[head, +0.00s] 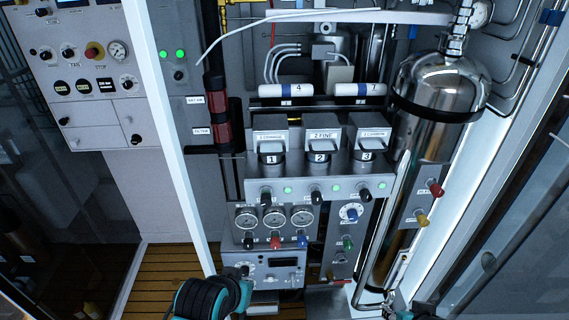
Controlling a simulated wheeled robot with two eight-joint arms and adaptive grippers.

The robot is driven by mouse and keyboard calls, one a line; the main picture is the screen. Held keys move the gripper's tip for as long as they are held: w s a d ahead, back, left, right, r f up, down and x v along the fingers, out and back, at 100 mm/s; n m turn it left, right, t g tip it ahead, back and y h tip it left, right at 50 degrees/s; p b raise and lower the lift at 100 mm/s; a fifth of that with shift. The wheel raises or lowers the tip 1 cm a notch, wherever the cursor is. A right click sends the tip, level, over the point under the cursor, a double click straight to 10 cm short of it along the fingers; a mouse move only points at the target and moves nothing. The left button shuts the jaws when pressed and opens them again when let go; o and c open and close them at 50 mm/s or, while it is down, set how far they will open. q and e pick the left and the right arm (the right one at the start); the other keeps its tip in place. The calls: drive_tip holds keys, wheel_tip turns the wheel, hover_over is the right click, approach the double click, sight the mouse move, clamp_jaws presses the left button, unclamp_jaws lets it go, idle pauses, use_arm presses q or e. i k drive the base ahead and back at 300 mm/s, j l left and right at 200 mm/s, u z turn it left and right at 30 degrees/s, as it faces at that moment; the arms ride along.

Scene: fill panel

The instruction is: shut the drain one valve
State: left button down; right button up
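Three grey-lidded units numbered 1 (271,158), 2 (320,157) and 3 (367,156) stand in a row on the panel. Below them, on the silver manifold front, sit a black knob under unit 1 (266,198), one under unit 2 (316,197) and one under unit 3 (364,195). Their labels are too small to read, so I cannot tell which valve is drain one. My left gripper (242,272) is at the bottom, below and left of the knobs, touching none of them. My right gripper (401,268) is low on the right, beside the steel cylinder's lower end. Both gripper openings are unclear.
A large steel cylinder (436,88) stands at right, near a red knob (436,187) and yellow knob (422,220). A white upright post (166,130) stands at left.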

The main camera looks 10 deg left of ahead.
sight(266, 199)
drive_tip(key=i+l, duration=0.1)
drive_tip(key=l, duration=0.3)
drive_tip(key=l+u, duration=0.1)
drive_tip(key=u, duration=0.3)
drive_tip(key=l+u, duration=0.15)
drive_tip(key=u, duration=0.3)
drive_tip(key=l+u, duration=0.1)
drive_tip(key=u, duration=0.3)
drive_tip(key=l+u, duration=0.1)
drive_tip(key=u, duration=0.3)
